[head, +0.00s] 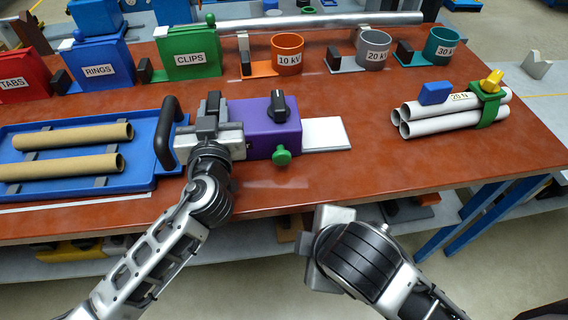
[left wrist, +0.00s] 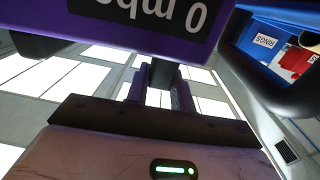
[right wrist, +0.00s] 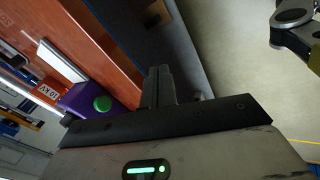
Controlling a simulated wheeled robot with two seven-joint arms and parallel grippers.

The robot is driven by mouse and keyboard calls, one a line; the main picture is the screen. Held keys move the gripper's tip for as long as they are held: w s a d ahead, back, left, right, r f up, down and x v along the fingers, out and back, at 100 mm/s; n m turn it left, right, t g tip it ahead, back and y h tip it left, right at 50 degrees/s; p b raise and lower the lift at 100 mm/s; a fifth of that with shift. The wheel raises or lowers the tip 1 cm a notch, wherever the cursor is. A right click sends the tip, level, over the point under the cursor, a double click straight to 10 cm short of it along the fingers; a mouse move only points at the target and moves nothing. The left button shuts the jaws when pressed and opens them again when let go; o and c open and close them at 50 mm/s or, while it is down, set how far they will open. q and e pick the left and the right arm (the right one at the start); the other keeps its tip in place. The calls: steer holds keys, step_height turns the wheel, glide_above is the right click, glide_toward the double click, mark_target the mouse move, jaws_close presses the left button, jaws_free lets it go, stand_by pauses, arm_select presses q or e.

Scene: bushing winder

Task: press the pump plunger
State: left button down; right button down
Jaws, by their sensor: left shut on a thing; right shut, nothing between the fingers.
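The purple pump unit (head: 266,125) stands on the red-brown table, with a black knob (head: 278,104) on top and a green round knob (head: 281,155) on its front. I cannot tell for sure which part is the plunger. My left gripper (head: 212,125) is at the unit's left end, shut on a part of it. In the left wrist view the shut fingers (left wrist: 160,88) reach up beneath the unit's labelled purple face (left wrist: 165,12); what they grip is partly hidden. My right gripper (right wrist: 158,88) is shut and empty, off the table's front edge. The green knob also shows in the right wrist view (right wrist: 102,103).
A blue tray (head: 140,185) with two brown tubes lies left of the unit. A white plate (head: 325,134) adjoins its right side. Labelled bins and cups line the back. Bundled white tubes (head: 450,117) lie at right. The table's right-middle is clear.

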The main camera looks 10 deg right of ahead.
steer(key=w+a+r+n+t, duration=0.1)
steer(key=r+n, duration=0.4)
steer(key=n, duration=0.5)
steer(key=w+a+r+n+t+h, duration=0.1)
steer(key=r+n, duration=0.4)
steer(key=n, duration=0.6)
steer(key=shift+w+a+t, duration=0.3)
steer(key=shift+a+t, duration=0.3)
steer(key=shift+a, duration=0.25)
glide_toward(282, 164)
step_height(282, 164, down, 4)
steer(key=shift+s+r, duration=0.1)
steer(key=shift+s, duration=0.05)
steer(key=w, duration=0.3)
steer(key=shift+w+d, duration=0.1)
steer(key=shift+w, duration=0.6)
